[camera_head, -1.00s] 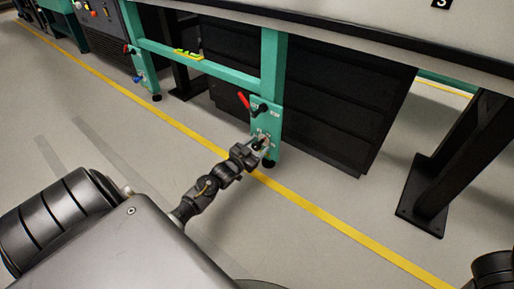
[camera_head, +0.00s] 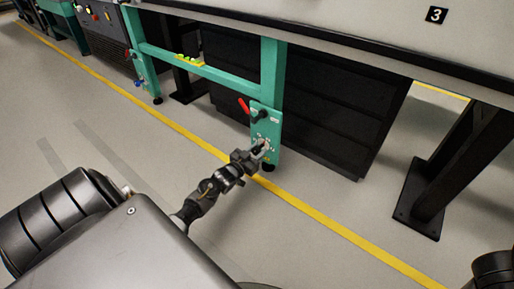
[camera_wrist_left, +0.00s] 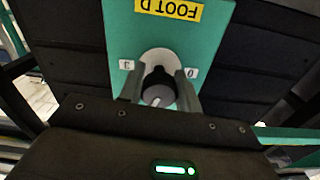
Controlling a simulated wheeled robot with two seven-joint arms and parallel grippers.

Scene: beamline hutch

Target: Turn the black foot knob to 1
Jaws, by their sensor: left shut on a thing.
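The black foot knob (camera_wrist_left: 157,88) sits on a pale round dial (camera_wrist_left: 160,59) on a green plate with a yellow FOOT D label (camera_wrist_left: 168,9), upside down in the wrist view. My left gripper (camera_head: 262,151) is shut on the knob, one finger on each side. The 1 mark cannot be made out. My right gripper is out of view.
Dark drawers (camera_head: 330,120) stand behind the leg. A black table foot (camera_head: 420,210) is to the right. A yellow line (camera_head: 320,212) crosses the open floor.

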